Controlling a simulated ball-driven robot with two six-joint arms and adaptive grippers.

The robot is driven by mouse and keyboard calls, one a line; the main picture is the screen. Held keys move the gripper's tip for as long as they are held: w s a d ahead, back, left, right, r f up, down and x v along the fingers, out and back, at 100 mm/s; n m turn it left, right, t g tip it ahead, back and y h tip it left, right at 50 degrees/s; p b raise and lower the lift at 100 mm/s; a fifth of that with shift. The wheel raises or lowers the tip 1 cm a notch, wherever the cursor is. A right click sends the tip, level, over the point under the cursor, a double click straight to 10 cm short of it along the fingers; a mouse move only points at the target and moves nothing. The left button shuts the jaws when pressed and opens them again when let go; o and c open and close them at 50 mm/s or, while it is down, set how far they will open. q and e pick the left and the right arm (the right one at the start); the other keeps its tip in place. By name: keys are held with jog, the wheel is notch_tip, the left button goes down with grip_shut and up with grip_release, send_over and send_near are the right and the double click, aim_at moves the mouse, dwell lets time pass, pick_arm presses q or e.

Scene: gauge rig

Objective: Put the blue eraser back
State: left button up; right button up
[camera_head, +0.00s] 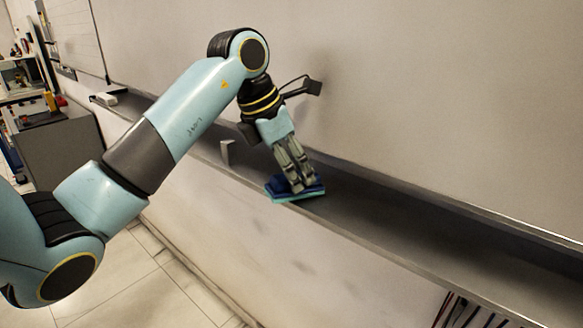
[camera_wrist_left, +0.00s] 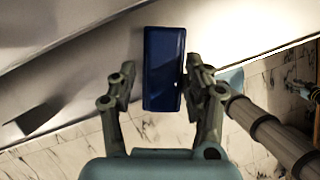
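The blue eraser (camera_head: 284,188) is a flat block, dark blue above with a teal lower layer. In the head view it is at the front edge of the long grey ledge (camera_head: 375,206), below the fingers of my left gripper (camera_head: 302,186). In the left wrist view the eraser (camera_wrist_left: 163,70) lies lengthwise between the two fingers of my left gripper (camera_wrist_left: 160,72). A narrow gap shows at its left side; the right finger is very near it. The fingers hide part of it in the head view. My right gripper is in neither view.
A small grey block (camera_head: 227,152) stands on the ledge left of the gripper. A whitish item (camera_head: 105,99) lies at the ledge's far left end. The pale wall (camera_head: 430,90) rises behind. The ledge to the right is clear. A grey cabinet (camera_head: 62,150) stands at the left.

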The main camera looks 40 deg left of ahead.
pick_arm(q)
jog(key=shift+o, duration=0.4)
jog(key=shift+d+r, duration=0.1)
jog(key=shift+r, duration=0.1)
jog(key=shift+r, duration=0.25)
jog(key=b+v, duration=0.1)
jog(key=v, duration=1)
jog(key=shift+s+r, duration=0.2)
jog(key=shift+s, duration=0.05)
